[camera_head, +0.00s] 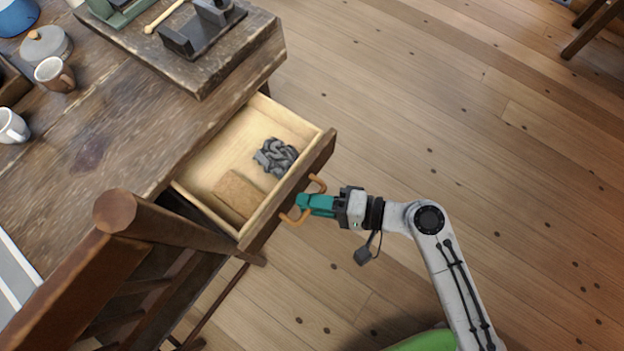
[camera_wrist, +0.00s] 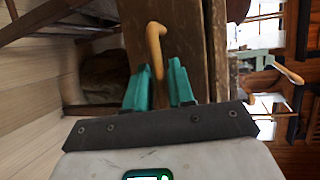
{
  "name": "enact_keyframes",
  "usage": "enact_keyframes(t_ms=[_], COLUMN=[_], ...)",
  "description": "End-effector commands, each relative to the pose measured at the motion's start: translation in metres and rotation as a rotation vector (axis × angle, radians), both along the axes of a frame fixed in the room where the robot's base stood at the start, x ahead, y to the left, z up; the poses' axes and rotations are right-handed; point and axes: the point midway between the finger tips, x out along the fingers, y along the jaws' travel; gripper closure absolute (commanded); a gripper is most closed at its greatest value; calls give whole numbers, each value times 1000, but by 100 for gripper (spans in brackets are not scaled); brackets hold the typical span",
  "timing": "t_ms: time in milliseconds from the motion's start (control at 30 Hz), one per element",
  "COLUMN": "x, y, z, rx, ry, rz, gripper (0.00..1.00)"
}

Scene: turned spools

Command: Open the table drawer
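The table drawer (camera_head: 215,157) is pulled well out of the wooden table (camera_head: 130,110), and its inside shows from above. Its front carries an orange-brown bow handle (camera_head: 318,184). My gripper (camera_head: 303,203) is at the middle of this handle, and its teal fingers cover part of it. In the wrist view, the handle (camera_wrist: 155,48) runs down between the two fingertips (camera_wrist: 160,72), one on each side with little gap. The fingers look shut on it, though the contact itself is partly hidden.
The drawer holds a grey chain-like heap (camera_head: 275,156) and a brown block (camera_head: 240,194). A wooden chair (camera_head: 150,232) stands close to the drawer's near side. Mugs (camera_head: 55,74) and a board (camera_head: 205,50) sit on the table.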

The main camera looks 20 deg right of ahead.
Motion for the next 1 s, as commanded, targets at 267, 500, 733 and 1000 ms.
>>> enact_keyframes(t_ms=[267,500,733,1000], x=[-19,-44,-56,-58], y=[-31,-68,-86,-89], z=[7,16,20,20], rx=[-1,-2,0,-1], ry=[2,1,1,0], rz=[-5,-4,-1,-1], gripper=[77,77,77,77])
